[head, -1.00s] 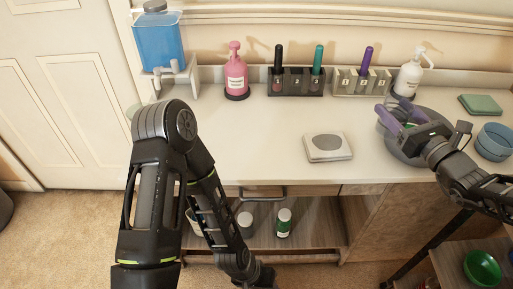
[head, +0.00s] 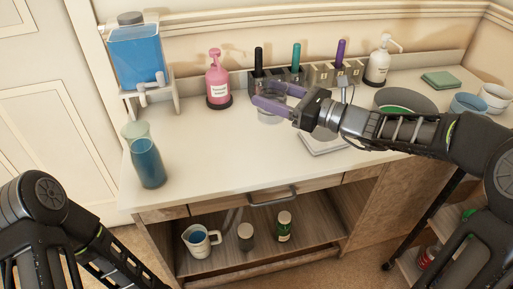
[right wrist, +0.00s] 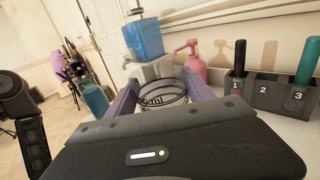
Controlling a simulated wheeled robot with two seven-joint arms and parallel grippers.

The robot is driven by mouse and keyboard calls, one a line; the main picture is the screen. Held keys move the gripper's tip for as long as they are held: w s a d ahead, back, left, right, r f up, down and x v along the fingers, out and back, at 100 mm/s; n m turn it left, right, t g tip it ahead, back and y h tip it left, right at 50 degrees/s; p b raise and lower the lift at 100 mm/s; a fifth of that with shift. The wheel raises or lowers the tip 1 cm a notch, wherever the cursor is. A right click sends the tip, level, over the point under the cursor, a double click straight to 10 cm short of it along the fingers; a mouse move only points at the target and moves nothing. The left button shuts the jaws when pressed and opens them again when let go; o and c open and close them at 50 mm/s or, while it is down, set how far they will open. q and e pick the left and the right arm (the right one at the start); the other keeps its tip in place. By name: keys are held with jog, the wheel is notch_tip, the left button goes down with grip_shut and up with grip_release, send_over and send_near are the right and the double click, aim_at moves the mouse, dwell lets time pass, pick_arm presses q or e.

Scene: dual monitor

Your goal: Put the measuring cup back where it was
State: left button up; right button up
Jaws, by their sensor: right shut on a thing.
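The measuring cup (head: 270,115) is clear, with dark printed lines and "ml" lettering that show in the right wrist view (right wrist: 160,98). My right gripper (head: 260,94) is shut on it, one purple finger on each side. The cup appears upright and empty, over the left-middle part of the counter, in front of the pen holders. I cannot tell whether its base touches the counter. My left gripper is out of view; only my left arm shows at the lower left.
A blue-filled carafe (head: 148,163), dispenser (head: 137,55) and pink pump bottle (head: 217,82) stand left. A white scale (head: 322,144) lies under my right arm. A grey bowl (head: 405,99) stands right. The lower shelf holds a jug (head: 199,242).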

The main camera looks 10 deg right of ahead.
aim_at(282, 120)
jog(key=shift+f+b, duration=0.75)
jog(key=shift+f, duration=2.4)
jog(key=shift+f+b, duration=0.45)
jog(key=shift+f, duration=1.4)
jog(key=shift+f, duration=0.2)
jog(key=o, duration=1.6)
jog(key=shift+r, duration=0.15)
